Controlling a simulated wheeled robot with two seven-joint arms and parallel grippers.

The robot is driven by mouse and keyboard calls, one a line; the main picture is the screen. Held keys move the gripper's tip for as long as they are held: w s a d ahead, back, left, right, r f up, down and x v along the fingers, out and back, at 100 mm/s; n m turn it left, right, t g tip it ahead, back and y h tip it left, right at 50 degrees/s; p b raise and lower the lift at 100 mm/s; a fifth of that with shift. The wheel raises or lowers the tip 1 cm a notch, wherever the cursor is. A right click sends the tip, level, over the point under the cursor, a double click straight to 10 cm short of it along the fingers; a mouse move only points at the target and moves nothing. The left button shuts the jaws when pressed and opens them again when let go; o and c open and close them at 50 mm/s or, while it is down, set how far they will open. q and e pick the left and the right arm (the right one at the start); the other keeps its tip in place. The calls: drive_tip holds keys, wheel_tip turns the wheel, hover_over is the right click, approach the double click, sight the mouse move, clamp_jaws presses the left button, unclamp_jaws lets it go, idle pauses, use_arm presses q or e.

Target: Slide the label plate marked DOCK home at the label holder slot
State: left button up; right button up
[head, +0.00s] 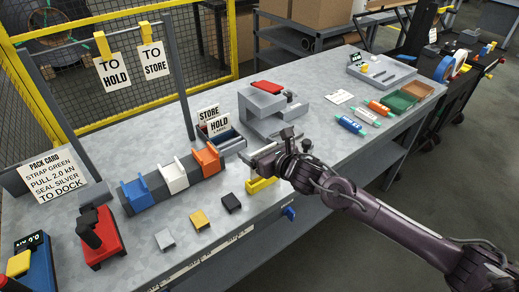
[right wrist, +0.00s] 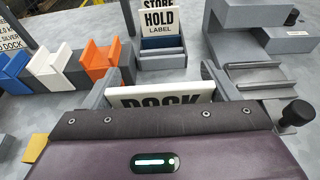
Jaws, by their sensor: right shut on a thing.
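The white label plate marked DOCK (right wrist: 160,97) stands between the fingers of my right gripper (right wrist: 160,85) in the right wrist view. The lower part of its lettering is hidden behind my gripper body. A dark rack (right wrist: 162,58) holding upright STORE and HOLD label plates (right wrist: 160,20) is just beyond the gripper. A grey railed channel (right wrist: 255,75) is to its right. I cannot tell for sure which part is the label holder slot.
Blue, white and orange cradles (head: 171,178) stand left of the gripper. A yellow bracket (head: 262,184) lies just below it. A grey stepped fixture (head: 262,108) with a red top stands behind. Grey, yellow and black clips (head: 200,220) lie near the front edge.

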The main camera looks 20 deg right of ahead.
drive_tip(key=shift+b, duration=0.75)
idle(1.8)
drive_tip(key=shift+f+b, duration=2.4)
drive_tip(key=shift+b, duration=0.05)
drive_tip(key=o, duration=0.9)
drive_tip(key=shift+r, duration=0.1)
drive_tip(key=b+v, duration=0.1)
drive_tip(key=v, duration=0.6)
drive_tip(key=shift+s+d+b, duration=0.15)
drive_tip(key=shift+s+b, duration=0.15)
drive_tip(key=shift+s, duration=0.05)
drive_tip(key=shift+r, duration=0.1)
